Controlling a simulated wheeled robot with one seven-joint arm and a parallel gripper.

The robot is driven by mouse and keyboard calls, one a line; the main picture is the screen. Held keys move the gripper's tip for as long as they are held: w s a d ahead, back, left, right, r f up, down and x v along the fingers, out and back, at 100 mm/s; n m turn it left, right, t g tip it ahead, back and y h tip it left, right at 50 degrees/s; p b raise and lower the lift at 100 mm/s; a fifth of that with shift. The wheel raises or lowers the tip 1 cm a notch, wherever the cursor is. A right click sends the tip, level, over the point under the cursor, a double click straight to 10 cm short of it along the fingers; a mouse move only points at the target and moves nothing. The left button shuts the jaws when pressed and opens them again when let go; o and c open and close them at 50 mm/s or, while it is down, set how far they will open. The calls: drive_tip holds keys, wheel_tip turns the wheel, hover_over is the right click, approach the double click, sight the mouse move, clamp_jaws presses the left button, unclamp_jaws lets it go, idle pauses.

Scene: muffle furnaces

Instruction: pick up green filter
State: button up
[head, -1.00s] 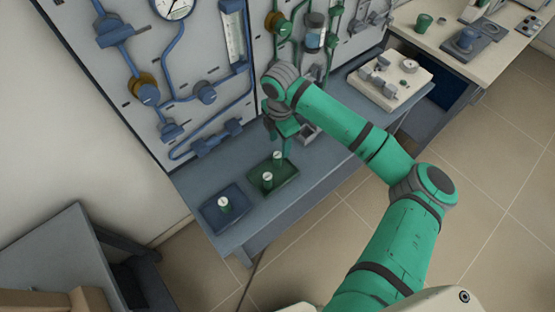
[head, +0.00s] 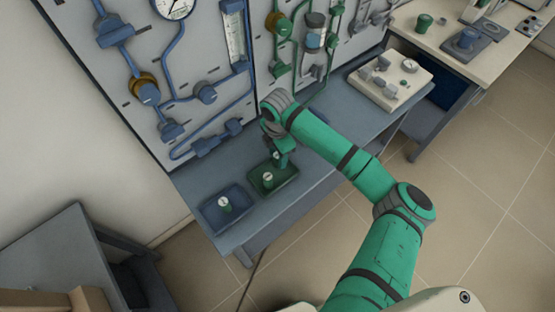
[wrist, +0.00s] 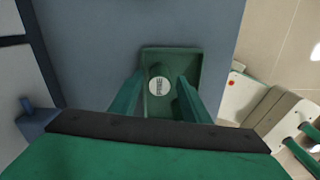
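A green filter (head: 267,178) with a round white top stands upright in the small dark green tray (head: 290,178) on the bench. In the wrist view, the white top of a filter (wrist: 159,86) shows in the green tray (wrist: 172,54), between my two fingers. My gripper (wrist: 160,80) is open, one finger on each side, with no clear contact. In the head view, my gripper (head: 280,158) is over the back part of the green tray. It covers the spot where a second white-topped filter showed earlier.
A blue tray (head: 207,220) with a similar white-topped filter (head: 224,205) sits to the left. The panel with blue and green pipes rises behind the bench. A cream instrument box (head: 390,82) stands to the right. The bench front edge is clear.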

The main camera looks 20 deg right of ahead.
drive_tip(key=c, duration=0.8)
drive_tip(key=shift+c, duration=0.2)
drive_tip(key=shift+r, duration=0.15)
